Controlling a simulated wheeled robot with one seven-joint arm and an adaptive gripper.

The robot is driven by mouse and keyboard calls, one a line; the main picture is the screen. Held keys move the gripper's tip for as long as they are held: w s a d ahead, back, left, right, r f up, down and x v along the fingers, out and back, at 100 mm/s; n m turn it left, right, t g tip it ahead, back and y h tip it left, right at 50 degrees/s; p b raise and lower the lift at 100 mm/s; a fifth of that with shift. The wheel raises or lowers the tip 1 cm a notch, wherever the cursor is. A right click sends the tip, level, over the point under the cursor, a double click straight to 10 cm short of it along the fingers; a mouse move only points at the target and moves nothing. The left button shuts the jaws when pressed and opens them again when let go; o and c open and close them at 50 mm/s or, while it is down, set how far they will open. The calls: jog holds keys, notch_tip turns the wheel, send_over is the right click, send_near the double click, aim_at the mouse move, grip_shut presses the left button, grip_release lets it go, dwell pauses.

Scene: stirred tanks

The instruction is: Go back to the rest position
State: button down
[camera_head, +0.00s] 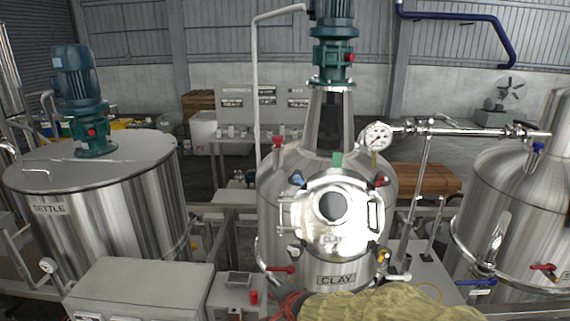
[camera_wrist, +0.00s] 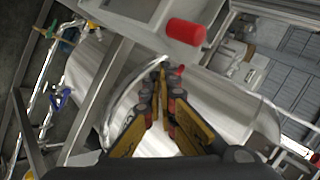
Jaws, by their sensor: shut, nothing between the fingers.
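My gripper (camera_wrist: 160,72) shows in the wrist view with its yellow and black fingers shut and nothing between them. It points toward a shiny steel tank (camera_wrist: 215,98) behind the fingertips; I cannot tell the gap to it. A red cylindrical knob (camera_wrist: 185,31) on a grey box stands just above the fingertips in the picture, apart from them. In the head view, a covered yellowish shape, which looks like my arm, crosses the bottom edge in front of the CLAY tank (camera_head: 330,262). The fingers cannot be made out clearly there.
The SETTLE tank (camera_head: 110,205) stands at the left and another steel tank (camera_head: 520,215) at the right. A grey cabinet (camera_head: 145,283) and a small box with a red button (camera_head: 253,297) stand at the front. Pipes and a gauge (camera_head: 377,136) surround the CLAY tank.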

jog(key=s+d+f+n+g+h+b, duration=0.1)
jog(key=s+d+n+b, duration=0.4)
jog(key=s, duration=0.9)
jog(key=s+d+f+n+g+h+b, duration=0.2)
jog(key=s+d+n+b, duration=0.3)
jog(key=s+d+b, duration=0.7)
jog(key=s+d, duration=0.3)
jog(key=d, duration=0.1)
jog(key=shift+s+d+g+h, duration=0.15)
jog(key=shift+s+g+h, duration=0.05)
jog(key=shift+g+h, duration=0.1)
